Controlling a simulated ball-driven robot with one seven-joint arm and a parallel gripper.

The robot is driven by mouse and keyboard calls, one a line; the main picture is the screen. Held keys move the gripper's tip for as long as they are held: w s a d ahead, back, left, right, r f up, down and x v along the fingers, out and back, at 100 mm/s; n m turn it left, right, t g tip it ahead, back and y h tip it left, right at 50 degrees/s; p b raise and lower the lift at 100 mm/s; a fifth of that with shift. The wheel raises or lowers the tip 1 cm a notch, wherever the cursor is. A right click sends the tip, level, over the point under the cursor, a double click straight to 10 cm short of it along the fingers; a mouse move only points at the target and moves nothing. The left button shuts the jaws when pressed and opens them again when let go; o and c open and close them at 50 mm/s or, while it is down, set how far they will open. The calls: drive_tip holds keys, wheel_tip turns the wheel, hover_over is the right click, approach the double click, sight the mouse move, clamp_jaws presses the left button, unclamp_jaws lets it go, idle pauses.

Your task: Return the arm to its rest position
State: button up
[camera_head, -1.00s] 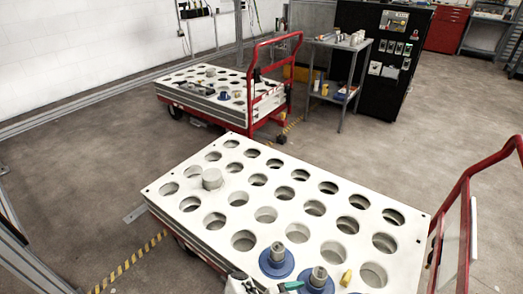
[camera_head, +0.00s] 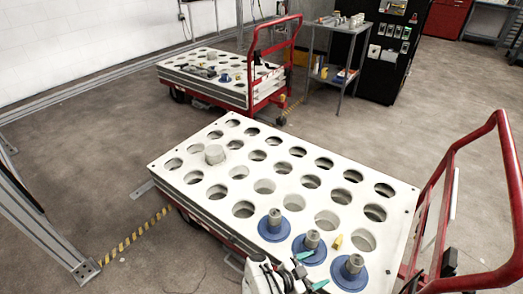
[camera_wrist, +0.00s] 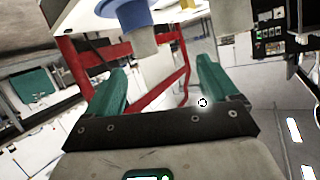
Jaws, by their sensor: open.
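My gripper (camera_head: 310,270) shows at the bottom of the head view, low beside the near edge of the white cart top. In the wrist view its two teal fingers stand wide apart, with nothing between them (camera_wrist: 162,68). The near cart's white top (camera_head: 160,166) has rows of round holes. Several blue-flanged parts with grey necks, one of them (camera_head: 271,228), sit along its near side. In the wrist view a blue flange (camera_wrist: 120,18) with its grey neck hangs at the top, apart from the fingers, because the picture is turned over.
The near cart's red handle (camera_head: 447,165) rises at right. A second cart (camera_head: 205,91) and a grey shelf table (camera_head: 340,50) stand behind. Open floor lies left.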

drive_tip(key=w+d+r+n+t+y+p, duration=0.3)
drive_tip(key=w+d+r+n+t+y, duration=0.6)
drive_tip(key=w+d+n+y, duration=0.15)
drive_tip(key=s+r+n+g+p, duration=0.1)
drive_tip(key=s+r+g, duration=0.2)
drive_tip(key=s, duration=1)
drive_tip(key=s+r+n+g+y+p, duration=0.1)
drive_tip(key=s+r+g, duration=0.3)
drive_tip(key=s, duration=1)
drive_tip(key=s+r+n+g+p, duration=0.1)
drive_tip(key=s+r+g, duration=0.3)
drive_tip(key=s, duration=1)
drive_tip(key=g+p, duration=0.1)
drive_tip(key=g, duration=0.2)
drive_tip(key=shift+d+r+y+p, duration=0.2)
drive_tip(key=shift+d+y+p, duration=0.15)
drive_tip(key=shift+d+p, duration=0.05)
